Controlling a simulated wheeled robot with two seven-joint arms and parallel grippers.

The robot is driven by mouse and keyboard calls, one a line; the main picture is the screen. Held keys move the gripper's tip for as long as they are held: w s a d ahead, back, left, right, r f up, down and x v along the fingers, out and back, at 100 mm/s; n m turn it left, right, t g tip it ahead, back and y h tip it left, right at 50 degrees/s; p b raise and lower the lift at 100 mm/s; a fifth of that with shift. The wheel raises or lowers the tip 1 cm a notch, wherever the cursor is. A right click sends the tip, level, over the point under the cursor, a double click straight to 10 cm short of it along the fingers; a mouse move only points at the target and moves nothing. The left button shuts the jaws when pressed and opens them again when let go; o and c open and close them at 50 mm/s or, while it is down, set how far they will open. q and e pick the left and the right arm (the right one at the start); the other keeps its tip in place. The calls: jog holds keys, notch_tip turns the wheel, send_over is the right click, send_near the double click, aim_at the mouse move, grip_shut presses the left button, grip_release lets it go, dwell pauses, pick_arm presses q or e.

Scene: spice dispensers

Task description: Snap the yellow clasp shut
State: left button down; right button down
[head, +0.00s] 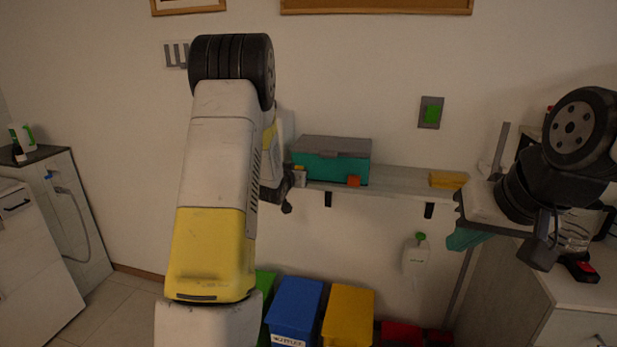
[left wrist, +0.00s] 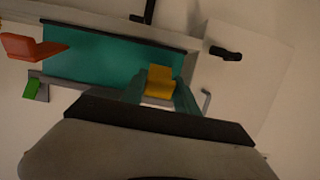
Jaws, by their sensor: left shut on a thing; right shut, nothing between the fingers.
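The teal box (head: 330,163) with a grey lid stands on the wall shelf. In the left wrist view the box (left wrist: 100,55) spans the upper middle, seen from close. The yellow clasp (left wrist: 160,80) is on its front, between the teal fingers of my left gripper (left wrist: 161,92), which is shut on it. I cannot tell whether the clasp is latched. An orange clasp (left wrist: 30,47) juts out further left; it also shows in the head view (head: 353,181). My left arm hides the yellow clasp in the head view. My right gripper (head: 468,238) is shut and empty, low at the right.
The shelf (head: 395,184) runs right to a yellow block (head: 448,179). A green wall switch (head: 431,113) is above it. Below are a white bottle (head: 415,258), a blue bin (head: 294,308) and a yellow bin (head: 348,315). A cabinet (head: 555,285) stands at the right.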

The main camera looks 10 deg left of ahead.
aim_at(300, 156)
pick_arm(q)
jog(key=r+g, duration=0.1)
jog(key=w+r+g, duration=0.1)
jog(key=g, duration=0.2)
jog(key=shift+w+a+r, duration=0.15)
jog(key=shift+w+r, duration=0.2)
jog(key=shift+r, duration=0.05)
jog(key=g, duration=0.1)
jog(key=w+g, duration=0.1)
jog(key=r+g, duration=0.1)
jog(key=shift+w+d+g, duration=0.2)
jog(key=shift+w+g, duration=0.05)
jog(key=shift+g, duration=0.15)
jog(key=shift+w+r+g, duration=0.15)
jog(key=shift+w+g, duration=0.3)
jog(key=shift+g, duration=0.55)
jog(key=c, duration=0.9)
grip_release()
jog(key=shift+w, duration=0.1)
jog(key=shift+v, duration=3.85)
